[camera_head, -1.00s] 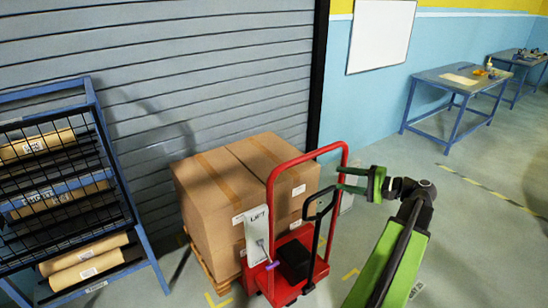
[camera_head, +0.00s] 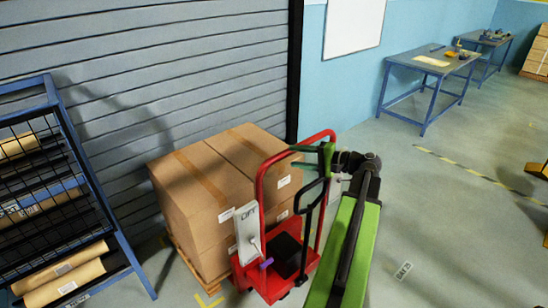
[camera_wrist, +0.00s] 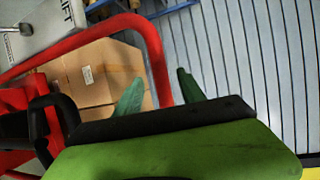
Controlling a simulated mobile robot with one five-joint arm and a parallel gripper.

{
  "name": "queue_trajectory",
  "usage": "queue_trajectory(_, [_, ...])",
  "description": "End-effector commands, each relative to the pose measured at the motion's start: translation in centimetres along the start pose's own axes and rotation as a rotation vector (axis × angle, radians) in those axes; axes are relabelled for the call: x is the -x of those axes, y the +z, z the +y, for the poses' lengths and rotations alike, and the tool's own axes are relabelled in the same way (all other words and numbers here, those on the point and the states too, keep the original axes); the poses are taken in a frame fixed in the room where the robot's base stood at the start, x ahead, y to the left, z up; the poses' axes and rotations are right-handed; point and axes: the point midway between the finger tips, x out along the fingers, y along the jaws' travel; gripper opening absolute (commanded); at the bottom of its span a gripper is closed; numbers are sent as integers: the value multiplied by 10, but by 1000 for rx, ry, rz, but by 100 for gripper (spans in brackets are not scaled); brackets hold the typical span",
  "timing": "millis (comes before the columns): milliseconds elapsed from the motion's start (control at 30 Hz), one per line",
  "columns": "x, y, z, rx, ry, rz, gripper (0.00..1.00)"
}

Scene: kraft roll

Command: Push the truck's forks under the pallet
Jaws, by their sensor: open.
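The red pallet truck (camera_head: 275,268) stands close against the near side of the pallet (camera_head: 185,258), which carries large brown cartons (camera_head: 200,190). Its forks are hidden, so I cannot tell how far under they are. Its red handle frame (camera_head: 262,190) rises upright, with a LIFT panel (camera_head: 248,230) on the left. My gripper (camera_head: 312,150) is open at the frame's upper right corner. In the wrist view, the red tube (camera_wrist: 155,50) runs down between the two green fingers of my gripper (camera_wrist: 156,82). I cannot tell whether they touch it.
A blue rack (camera_head: 75,160) with paper rolls stands at the left. A grey shutter (camera_head: 200,70) is behind the cartons. Blue workbenches (camera_head: 425,75) stand at the far right. The floor (camera_head: 450,220) on the right is mostly clear.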

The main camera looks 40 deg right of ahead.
Motion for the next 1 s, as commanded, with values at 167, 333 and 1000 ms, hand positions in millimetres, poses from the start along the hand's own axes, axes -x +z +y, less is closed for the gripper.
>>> queue_trajectory(167, [-47, 1, 2, 0, 1, -5, 47])
queue_trajectory(333, [-77, 1, 1, 0, 1, -5, 47])
queue_trajectory(1000, [-90, 2, 0, 0, 0, -4, 15])
